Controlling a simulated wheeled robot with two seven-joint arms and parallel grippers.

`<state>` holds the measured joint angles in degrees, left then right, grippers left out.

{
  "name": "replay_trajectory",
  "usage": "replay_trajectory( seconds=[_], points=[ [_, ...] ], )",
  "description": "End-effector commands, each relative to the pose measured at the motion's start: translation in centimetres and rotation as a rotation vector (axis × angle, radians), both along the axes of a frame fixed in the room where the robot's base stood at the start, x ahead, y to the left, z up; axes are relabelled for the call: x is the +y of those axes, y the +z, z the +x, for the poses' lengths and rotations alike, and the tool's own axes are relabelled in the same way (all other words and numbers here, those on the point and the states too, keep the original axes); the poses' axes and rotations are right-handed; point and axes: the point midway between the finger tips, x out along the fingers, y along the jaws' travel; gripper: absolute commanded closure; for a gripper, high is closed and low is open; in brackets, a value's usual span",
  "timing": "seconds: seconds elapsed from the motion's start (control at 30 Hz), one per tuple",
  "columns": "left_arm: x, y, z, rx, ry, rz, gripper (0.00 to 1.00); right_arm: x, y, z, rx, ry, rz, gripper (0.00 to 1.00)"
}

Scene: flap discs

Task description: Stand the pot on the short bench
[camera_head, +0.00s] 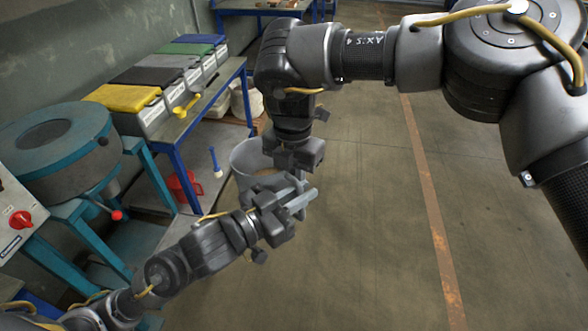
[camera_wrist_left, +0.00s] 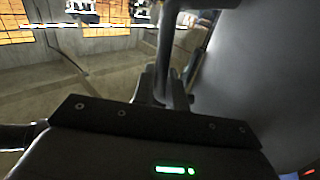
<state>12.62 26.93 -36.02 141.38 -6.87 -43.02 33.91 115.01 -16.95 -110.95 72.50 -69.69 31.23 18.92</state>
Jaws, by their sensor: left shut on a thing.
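The grey round pot (camera_head: 243,160) is held in front of me, its open top facing up and partly hidden by both my grippers. My left gripper (camera_head: 298,200) is shut at the pot's near right side. In the left wrist view a bar like a handle (camera_wrist_left: 166,50) runs down to the fingers, and the pot's wall (camera_wrist_left: 265,70) fills the right. My right gripper (camera_head: 300,156) points down by the pot's right rim; its fingers are too hidden to tell their state. A blue-legged bench (camera_head: 205,125) stands left behind the pot; I cannot tell whether it is the short bench.
That bench carries several bins with coloured lids (camera_head: 125,97) and a yellow scoop (camera_head: 187,105). A red object (camera_head: 183,187) and a blue tool (camera_head: 215,163) are on its lower level. A teal-framed machine (camera_head: 60,150) stands left. The floor (camera_head: 365,230) on the right is clear.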

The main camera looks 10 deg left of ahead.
Motion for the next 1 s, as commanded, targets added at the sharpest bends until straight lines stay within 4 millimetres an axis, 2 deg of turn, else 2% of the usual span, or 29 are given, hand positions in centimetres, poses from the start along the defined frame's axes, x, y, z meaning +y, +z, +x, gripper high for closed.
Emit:
replay_trajectory(
  seconds=[0.17, 0.3, 1.0],
  points=[
    [0.02, 0.41, -0.02, -0.011, -0.001, -0.003, 1.0, 0.01, 0.04, -0.01, 0.0, 0.0, 0.0, 0.83],
    [0.02, 0.4, -0.02, -0.011, -0.001, -0.003, 1.0, 0.01, 0.06, -0.01, 0.0, 0.0, 0.0, 1.0],
    [0.05, 0.6, -0.05, -0.014, -0.001, -0.007, 1.0, -0.17, 0.02, 0.14, -0.003, -0.002, -0.003, 1.0]
  ],
)
